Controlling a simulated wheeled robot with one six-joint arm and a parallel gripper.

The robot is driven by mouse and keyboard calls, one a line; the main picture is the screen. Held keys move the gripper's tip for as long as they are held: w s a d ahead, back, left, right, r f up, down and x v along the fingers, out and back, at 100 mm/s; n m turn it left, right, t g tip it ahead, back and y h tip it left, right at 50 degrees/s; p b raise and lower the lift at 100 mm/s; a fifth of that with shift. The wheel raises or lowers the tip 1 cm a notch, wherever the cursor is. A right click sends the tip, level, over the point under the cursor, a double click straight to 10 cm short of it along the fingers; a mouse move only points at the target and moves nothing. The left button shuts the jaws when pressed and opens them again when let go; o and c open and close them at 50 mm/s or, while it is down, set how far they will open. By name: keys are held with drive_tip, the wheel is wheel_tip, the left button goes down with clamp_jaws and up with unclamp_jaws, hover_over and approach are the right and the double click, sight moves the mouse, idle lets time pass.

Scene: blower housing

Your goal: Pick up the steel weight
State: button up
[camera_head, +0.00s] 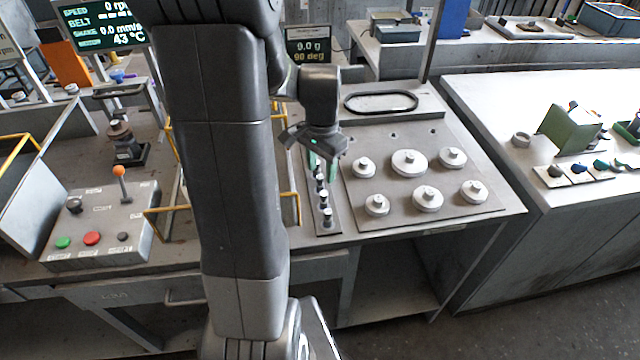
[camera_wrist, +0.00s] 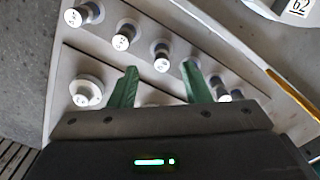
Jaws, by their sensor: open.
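Several small steel weights (camera_head: 323,200) stand in a row on a narrow strip at the left of the bench plate. In the wrist view they are short cylinders (camera_wrist: 121,42) with marked pale tops, running from upper left to lower right. I cannot tell which one the task names. My gripper (camera_head: 322,166) is at the far end of this row. Its two green fingers (camera_wrist: 160,67) are apart with nothing held between them. One cylinder (camera_wrist: 161,65) appears in line with the gap between the fingertips. The fingers and gripper body partly hide the weights at lower right.
Several pale knobbed discs (camera_head: 409,162) sit on the plate right of the row; one disc (camera_wrist: 85,92) shows beside my left finger. A yellow rail (camera_head: 297,208) stands close left of the row. A black oval ring (camera_head: 381,102) lies behind the discs.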

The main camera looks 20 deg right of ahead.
sight(320, 177)
drive_tip(key=shift+w+a+f, duration=0.1)
drive_tip(key=shift+a+f, duration=0.05)
drive_tip(key=shift+f, duration=2.1)
clamp_jaws()
wheel_tip(320, 177, up, 15)
drive_tip(key=p, duration=0.4)
